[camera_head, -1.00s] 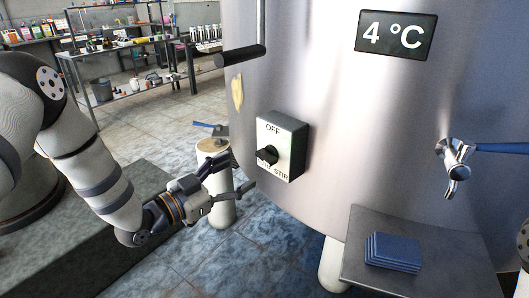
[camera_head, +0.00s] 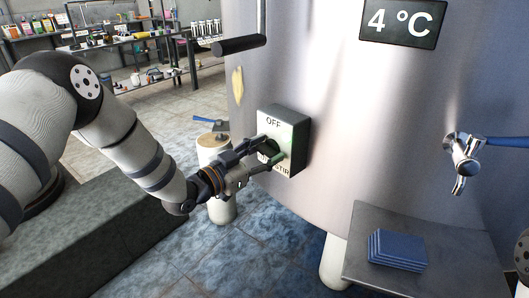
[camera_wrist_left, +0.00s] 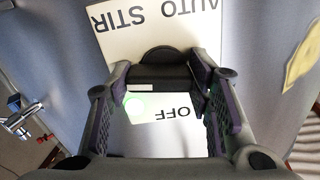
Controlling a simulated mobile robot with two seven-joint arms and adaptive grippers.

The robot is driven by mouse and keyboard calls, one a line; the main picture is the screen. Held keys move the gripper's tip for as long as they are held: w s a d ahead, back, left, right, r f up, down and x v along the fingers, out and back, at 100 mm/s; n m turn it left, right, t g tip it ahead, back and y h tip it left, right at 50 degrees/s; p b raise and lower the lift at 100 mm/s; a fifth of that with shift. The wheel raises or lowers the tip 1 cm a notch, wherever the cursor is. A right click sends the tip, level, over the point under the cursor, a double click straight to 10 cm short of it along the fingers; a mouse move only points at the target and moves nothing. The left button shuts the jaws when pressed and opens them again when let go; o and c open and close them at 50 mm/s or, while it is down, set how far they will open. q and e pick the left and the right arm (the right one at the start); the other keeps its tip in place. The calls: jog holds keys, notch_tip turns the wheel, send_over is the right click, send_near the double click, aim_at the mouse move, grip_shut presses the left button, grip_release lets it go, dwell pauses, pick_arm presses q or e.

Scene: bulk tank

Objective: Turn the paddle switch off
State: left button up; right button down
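The paddle switch is a light box with dark sides (camera_head: 297,135) on the tank wall, marked OFF at the top and STIR at the lower right. In the left wrist view its black paddle (camera_wrist_left: 158,74) lies between the AUTO STIR and OFF labels, with a green glow beside it. My left gripper (camera_head: 270,150) is open at the switch face, and in the left wrist view (camera_wrist_left: 160,82) its fingers stand on either side of the paddle. I cannot tell whether they touch it. In the head view the fingers largely hide the paddle. My right gripper is not in view.
The steel tank (camera_head: 360,130) curves behind the switch. A dark horizontal handle (camera_head: 239,45) sticks out at upper left. A tap with a blue lever (camera_head: 463,160) and a metal shelf (camera_head: 430,280) with blue pads (camera_head: 397,250) are at right. A pale post (camera_head: 222,208) stands below the gripper.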

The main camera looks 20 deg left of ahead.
pick_arm(q)
jog(key=shift+n, duration=0.3)
jog(key=n, duration=0.4)
jog(key=shift+n, duration=0.4)
jog(key=n, duration=0.4)
jog(key=shift+n, duration=0.3)
jog(key=n+b, duration=0.1)
jog(key=n, duration=0.4)
jog(key=shift+a, duration=0.15)
jog(key=shift+w+r+n+b, duration=0.1)
jog(key=shift+n+b, duration=0.45)
jog(key=shift+n, duration=1.75)
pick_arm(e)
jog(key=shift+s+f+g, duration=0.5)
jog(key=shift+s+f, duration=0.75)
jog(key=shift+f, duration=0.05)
pick_arm(q)
jog(key=o, duration=1.2)
jog(key=shift+c, duration=0.2)
